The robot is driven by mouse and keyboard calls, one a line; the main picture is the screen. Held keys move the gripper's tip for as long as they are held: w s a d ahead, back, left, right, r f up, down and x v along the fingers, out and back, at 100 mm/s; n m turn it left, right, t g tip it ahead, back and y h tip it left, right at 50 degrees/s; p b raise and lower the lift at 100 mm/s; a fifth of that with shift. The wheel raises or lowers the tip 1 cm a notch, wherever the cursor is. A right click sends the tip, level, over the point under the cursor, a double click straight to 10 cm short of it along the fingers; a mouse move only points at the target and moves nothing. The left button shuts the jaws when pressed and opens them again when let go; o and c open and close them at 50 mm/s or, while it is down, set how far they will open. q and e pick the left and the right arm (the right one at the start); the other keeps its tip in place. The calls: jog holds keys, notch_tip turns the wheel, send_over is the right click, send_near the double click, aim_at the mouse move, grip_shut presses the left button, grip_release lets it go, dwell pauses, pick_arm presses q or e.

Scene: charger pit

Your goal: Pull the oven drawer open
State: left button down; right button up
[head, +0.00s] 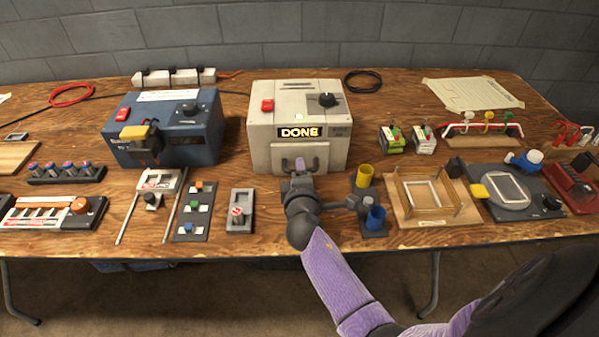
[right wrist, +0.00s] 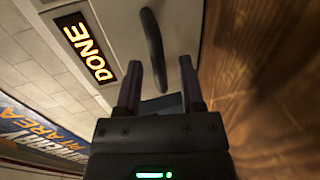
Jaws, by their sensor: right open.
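The oven (head: 297,128) is a cream box at the back middle of the table, with a red button, a black knob and a lit DONE display (head: 299,132). Its drawer (head: 270,158) is low on the front and looks shut. Contact is unclear.
A blue machine (head: 180,140) stands left of the oven. Table room before the oven is narrow.

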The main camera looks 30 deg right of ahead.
jog(key=shift+w+d+f, duration=0.1)
jog(key=shift+w+d, duration=0.25)
jog(key=shift+w, duration=0.15)
jog(key=shift+c, duration=0.3)
grip_shut()
dwell(0.8)
